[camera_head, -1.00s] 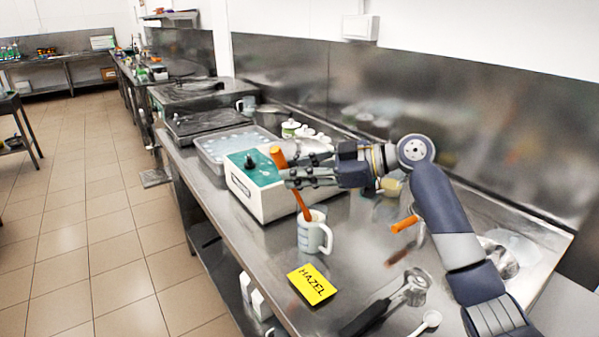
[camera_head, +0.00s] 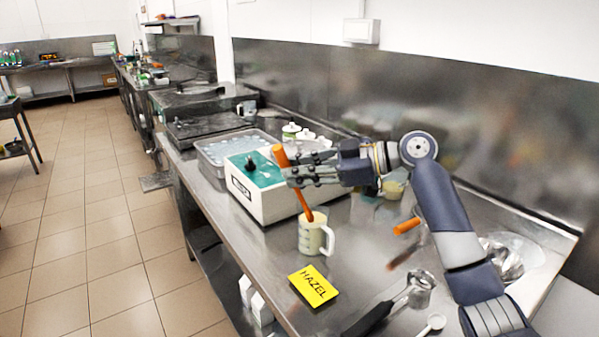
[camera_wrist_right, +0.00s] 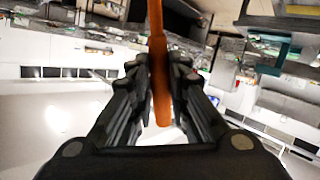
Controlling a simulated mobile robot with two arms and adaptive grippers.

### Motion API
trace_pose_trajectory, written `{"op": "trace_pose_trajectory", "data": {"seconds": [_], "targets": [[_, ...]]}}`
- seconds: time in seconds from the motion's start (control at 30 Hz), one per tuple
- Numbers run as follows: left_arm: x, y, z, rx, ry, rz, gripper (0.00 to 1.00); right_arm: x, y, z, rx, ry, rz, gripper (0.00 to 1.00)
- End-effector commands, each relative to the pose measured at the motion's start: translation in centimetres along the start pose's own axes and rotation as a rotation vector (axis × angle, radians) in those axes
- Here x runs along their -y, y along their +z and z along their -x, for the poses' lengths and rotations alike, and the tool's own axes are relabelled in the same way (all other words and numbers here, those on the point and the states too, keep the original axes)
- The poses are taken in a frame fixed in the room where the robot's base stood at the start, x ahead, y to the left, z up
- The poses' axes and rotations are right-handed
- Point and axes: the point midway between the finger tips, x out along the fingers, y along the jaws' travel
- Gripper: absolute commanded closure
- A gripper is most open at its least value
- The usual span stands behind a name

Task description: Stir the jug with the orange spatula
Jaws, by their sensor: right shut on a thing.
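My right gripper (camera_head: 292,178) is shut on the orange spatula (camera_head: 305,208), above the jug. The spatula's top end sticks up past the fingers and its lower end goes down into the mouth of the jug (camera_head: 311,238). The spatula leans a little. Its tip is hidden inside the jug. The jug is whitish, upright on the steel table, with its handle to the right. In the right wrist view the spatula (camera_wrist_right: 159,70) stands between the two fingers (camera_wrist_right: 160,105). My left gripper is not in view.
A yellow HAZEL card (camera_head: 313,286) lies in front of the jug. A white and green machine (camera_head: 262,200) stands close behind left. Another orange-handled tool (camera_head: 406,226) and a metal scoop (camera_head: 419,290) lie to the right. The table's front edge is near the card.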

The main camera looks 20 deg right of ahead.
Motion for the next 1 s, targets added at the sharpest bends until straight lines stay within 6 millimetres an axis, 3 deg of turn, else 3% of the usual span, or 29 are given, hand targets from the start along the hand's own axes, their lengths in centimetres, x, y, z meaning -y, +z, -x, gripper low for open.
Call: {"op": "trace_pose_trajectory", "data": {"seconds": [0.43, 1.0], "targets": [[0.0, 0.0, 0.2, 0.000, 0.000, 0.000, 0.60, -0.2, -0.3, 0.3, -0.002, 0.000, 0.001, 1.00], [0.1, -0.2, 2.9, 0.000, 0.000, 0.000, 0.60, -0.2, -4.4, 0.3, -0.001, -0.001, 0.001, 1.00]]}}
